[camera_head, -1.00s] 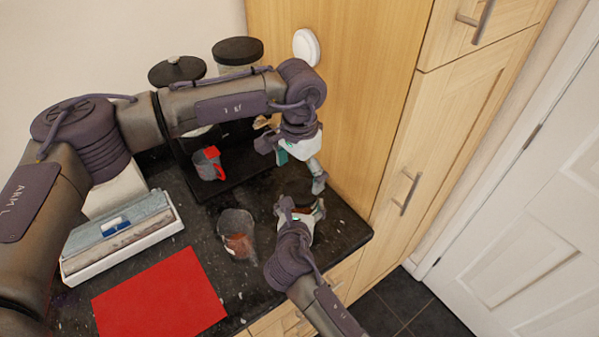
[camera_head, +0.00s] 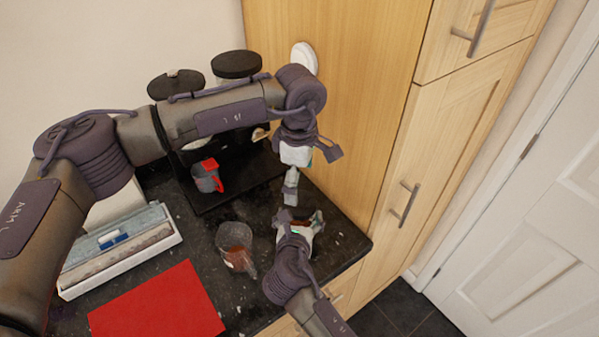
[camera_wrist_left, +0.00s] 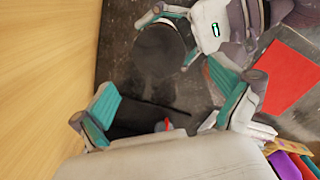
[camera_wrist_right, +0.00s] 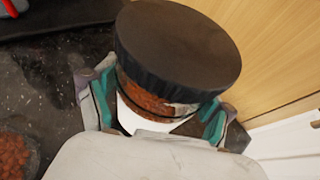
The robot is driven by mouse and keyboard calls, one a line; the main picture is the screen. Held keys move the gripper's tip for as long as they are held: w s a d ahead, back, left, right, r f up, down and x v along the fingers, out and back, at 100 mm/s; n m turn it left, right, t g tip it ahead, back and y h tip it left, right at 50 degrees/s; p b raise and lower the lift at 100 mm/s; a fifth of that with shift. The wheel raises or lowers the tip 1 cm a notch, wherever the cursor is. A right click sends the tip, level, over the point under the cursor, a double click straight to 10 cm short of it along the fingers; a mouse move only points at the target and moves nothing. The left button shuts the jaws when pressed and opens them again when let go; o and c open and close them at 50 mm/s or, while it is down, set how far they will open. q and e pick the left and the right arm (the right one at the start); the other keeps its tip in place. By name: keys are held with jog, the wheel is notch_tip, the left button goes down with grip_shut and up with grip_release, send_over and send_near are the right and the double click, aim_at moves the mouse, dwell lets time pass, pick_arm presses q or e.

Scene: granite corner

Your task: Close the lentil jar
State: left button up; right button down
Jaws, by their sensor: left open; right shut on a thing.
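The lentil jar (camera_wrist_right: 150,103) holds red-brown lentils and sits between the fingers of my right gripper (camera_head: 300,221), which is shut on it. A wide dark lid (camera_wrist_right: 178,45) is on top of the jar in the right wrist view. It looks slightly tilted there, and I cannot tell how firmly it sits. The lid also shows as a dark disc in the left wrist view (camera_wrist_left: 160,52). My left gripper (camera_head: 310,171) is open and empty, apart from the lid, just behind the jar in the head view. The jar is mostly hidden by my right gripper there.
A glass with red-brown contents (camera_head: 236,246) stands left of the jar. A dark tray (camera_head: 238,185) carries a grey and red mug (camera_head: 206,177). Dark-lidded jars (camera_head: 237,65) stand behind. A red mat (camera_head: 157,303) and white box (camera_head: 118,262) lie left. The wooden cabinet (camera_head: 345,100) is close on the right.

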aim_at(300, 202)
pick_arm(q)
jog(key=n, duration=0.7)
jog(key=shift+r+n, duration=0.25)
jog(key=shift+n, duration=0.05)
jog(key=n, duration=0.7)
jog(key=shift+r, duration=0.2)
jog(key=n, duration=0.7)
jog(key=shift+r, duration=0.2)
jog(key=n, duration=0.7)
jog(key=shift+r, duration=0.2)
jog(key=shift+f, duration=4.05)
jog(key=shift+c, duration=0.2)
